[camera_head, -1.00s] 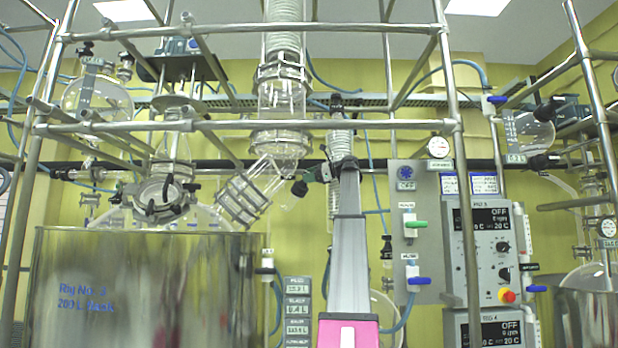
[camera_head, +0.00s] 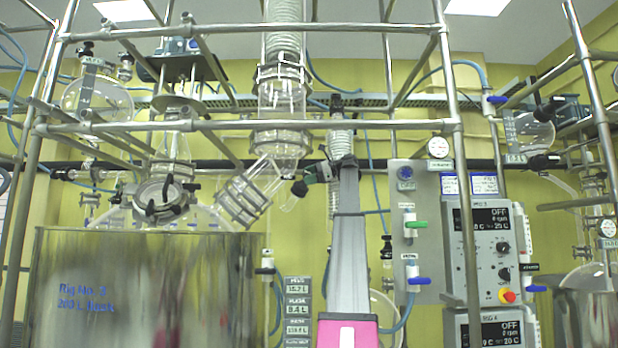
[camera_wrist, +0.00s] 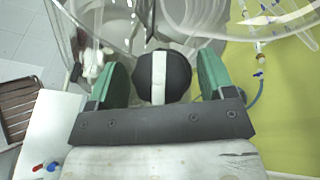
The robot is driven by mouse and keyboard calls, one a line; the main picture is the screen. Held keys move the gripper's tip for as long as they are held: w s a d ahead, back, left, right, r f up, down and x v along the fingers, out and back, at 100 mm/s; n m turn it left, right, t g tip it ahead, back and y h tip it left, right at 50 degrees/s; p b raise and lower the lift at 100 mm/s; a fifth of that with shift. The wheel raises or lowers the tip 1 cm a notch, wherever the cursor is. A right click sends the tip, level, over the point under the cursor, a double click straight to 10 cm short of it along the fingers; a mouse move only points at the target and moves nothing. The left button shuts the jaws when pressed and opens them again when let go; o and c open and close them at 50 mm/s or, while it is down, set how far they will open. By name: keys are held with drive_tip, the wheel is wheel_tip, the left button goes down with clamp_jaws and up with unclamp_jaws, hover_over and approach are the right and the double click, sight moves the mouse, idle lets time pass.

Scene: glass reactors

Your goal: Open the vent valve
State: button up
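A round black knob with a white stripe (camera_wrist: 163,78) lies between the two green fingers of my gripper (camera_wrist: 162,72) in the wrist view. The stripe runs up and down in that picture. My fingers stand on either side of the knob with a narrow gap at each side, so the gripper is open. In the head view a black knob (camera_head: 299,188) sits by the glass elbow below the condenser column (camera_head: 282,105), and my gripper (camera_head: 311,177) is right beside it. The wrist hides part of the gripper there. No written label shows that this is the vent valve.
A steel tank (camera_head: 150,290) stands at the lower left. Metal rails (camera_head: 250,125) cross the frame above my gripper. A grey panel with a green-handled and a blue-handled valve (camera_head: 418,281) is to the right, beside a control box (camera_head: 485,255). Glassware surrounds my gripper closely.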

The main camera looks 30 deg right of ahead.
idle(0.3)
drive_tip(key=m+t, duration=0.1)
drive_tip(key=m, duration=0.1)
drive_tip(key=shift+s+a+f+m+t, duration=0.15)
drive_tip(key=shift+m+t, duration=0.15)
drive_tip(key=shift+t, duration=0.1)
drive_tip(key=m+t+h, duration=0.1)
drive_tip(key=m+t, duration=0.1)
drive_tip(key=m, duration=0.1)
drive_tip(key=shift+h, duration=0.3)
drive_tip(key=m+t+h, duration=0.2)
drive_tip(key=m, duration=0.2)
drive_tip(key=m+t+h, duration=0.2)
drive_tip(key=m, duration=0.2)
drive_tip(key=shift+h, duration=0.4)
drive_tip(key=shift+m+h, duration=0.5)
drive_tip(key=shift+m, duration=0.1)
drive_tip(key=v, duration=1)
drive_tip(key=shift+s+d, duration=0.25)
drive_tip(key=shift+w+d, duration=0.1)
